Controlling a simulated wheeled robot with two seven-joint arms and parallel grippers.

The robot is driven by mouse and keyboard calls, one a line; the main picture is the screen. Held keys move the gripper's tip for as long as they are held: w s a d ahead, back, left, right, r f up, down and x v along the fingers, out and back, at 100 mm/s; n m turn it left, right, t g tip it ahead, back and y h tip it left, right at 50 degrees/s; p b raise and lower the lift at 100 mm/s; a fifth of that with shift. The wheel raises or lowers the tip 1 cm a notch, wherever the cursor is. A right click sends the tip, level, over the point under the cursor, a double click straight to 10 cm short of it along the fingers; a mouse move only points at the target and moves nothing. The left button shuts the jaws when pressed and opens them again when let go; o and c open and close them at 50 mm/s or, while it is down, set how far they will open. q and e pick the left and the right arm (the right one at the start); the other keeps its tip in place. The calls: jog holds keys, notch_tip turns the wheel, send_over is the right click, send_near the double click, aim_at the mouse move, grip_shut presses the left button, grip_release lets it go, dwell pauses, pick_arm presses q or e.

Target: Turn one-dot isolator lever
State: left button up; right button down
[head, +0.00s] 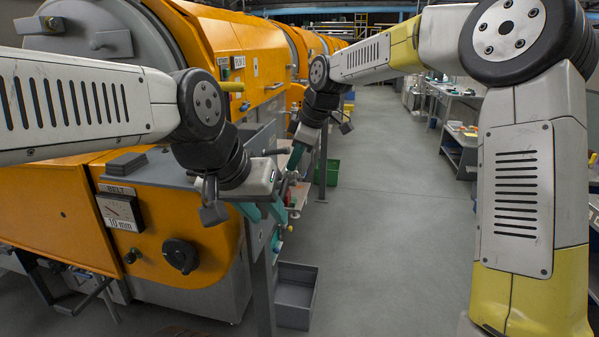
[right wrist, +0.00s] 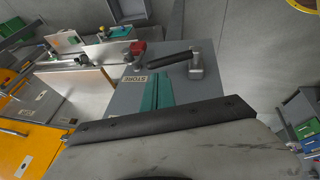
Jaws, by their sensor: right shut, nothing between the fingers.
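I cannot make out a one-dot mark on any lever in these views. A black rotary knob (head: 181,255) sits on the front of the orange machine in the head view. My left gripper (head: 262,212) hangs at the machine's right corner, its teal fingers apart and nothing seen between them. My right gripper (head: 295,158) is farther back along the machine's side, partly hidden behind the left one. In the right wrist view its teal fingers (right wrist: 158,92) lie together, empty, over a grey panel labelled STORE (right wrist: 134,79). A black bar (right wrist: 170,59) and a red knob (right wrist: 138,47) show beyond them.
The orange machine (head: 60,220) fills the left, with a BELT gauge (head: 120,211) on its front. A grey bin (head: 296,295) stands on the floor by a post, a green bin (head: 333,172) farther back. The aisle is clear; benches (head: 465,140) stand right.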

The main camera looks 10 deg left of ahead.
jog(key=r, duration=0.2)
jog(key=n+t+h, duration=0.2)
jog(key=n, duration=1.5)
send_near(286, 185)
jog(key=x, duration=0.6)
jog(key=shift+s+a+f, duration=0.2)
jog(key=shift+s+a, duration=0.1)
jog(key=shift+s, duration=0.05)
jog(key=shift+w+f, duration=0.15)
jog(key=shift+f, duration=0.1)
jog(key=shift+w+f, duration=0.75)
jog(key=shift+f, duration=0.05)
jog(key=shift+r, duration=0.1)
